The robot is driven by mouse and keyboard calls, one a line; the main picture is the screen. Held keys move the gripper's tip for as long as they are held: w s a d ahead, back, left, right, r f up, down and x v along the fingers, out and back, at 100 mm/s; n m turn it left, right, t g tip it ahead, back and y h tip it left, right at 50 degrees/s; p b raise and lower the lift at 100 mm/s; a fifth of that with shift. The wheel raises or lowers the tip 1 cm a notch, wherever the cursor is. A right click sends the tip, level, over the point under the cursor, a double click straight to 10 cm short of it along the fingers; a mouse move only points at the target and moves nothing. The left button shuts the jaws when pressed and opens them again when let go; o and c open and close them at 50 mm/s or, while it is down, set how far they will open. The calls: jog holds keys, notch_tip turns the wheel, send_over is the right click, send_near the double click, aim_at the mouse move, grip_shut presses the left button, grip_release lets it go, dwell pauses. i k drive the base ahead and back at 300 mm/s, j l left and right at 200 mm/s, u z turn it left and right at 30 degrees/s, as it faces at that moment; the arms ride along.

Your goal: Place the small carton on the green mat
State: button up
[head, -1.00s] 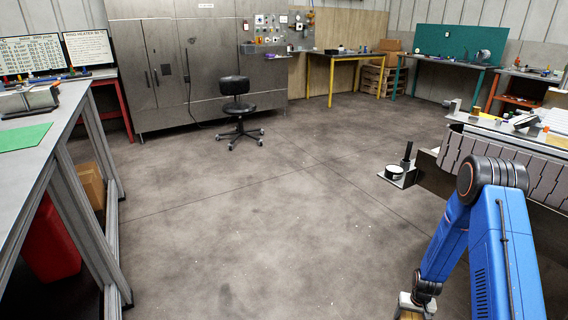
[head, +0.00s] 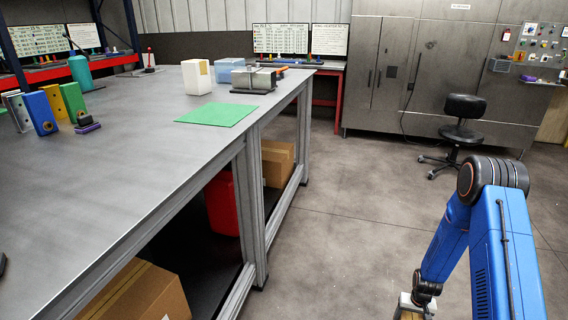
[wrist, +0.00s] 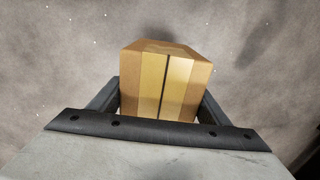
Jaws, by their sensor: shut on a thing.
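The small carton (wrist: 165,82) is a brown cardboard box with lighter tape strips along it. In the wrist view it sits between the two fingers of my gripper (wrist: 160,100), which is shut on it, with the floor behind. In the head view my gripper is at the bottom edge and mostly cut off below the blue arm, so the carton's hold does not show clearly there. The green mat (head: 216,114) lies flat on the grey workbench at the left, near its right edge. Its visible top is bare. My gripper is to the right of the bench, apart from the mat.
On the workbench (head: 110,185), a white container (head: 196,77), a blue box (head: 229,70) and a metal fixture (head: 254,79) stand behind the mat. Coloured blocks (head: 70,100) stand at left. Larger cartons (head: 275,163) and a red bin (head: 222,203) are below. A black chair (head: 460,125) stands on open floor.

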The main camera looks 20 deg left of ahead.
aim_at(219, 112)
jog(key=i+l+u, duration=0.25)
jog(key=u, duration=0.15)
jog(key=i+l+u, duration=0.55)
jog(key=l+u, duration=0.2)
jog(key=i+l+u, duration=0.15)
jog(key=l+u, duration=0.2)
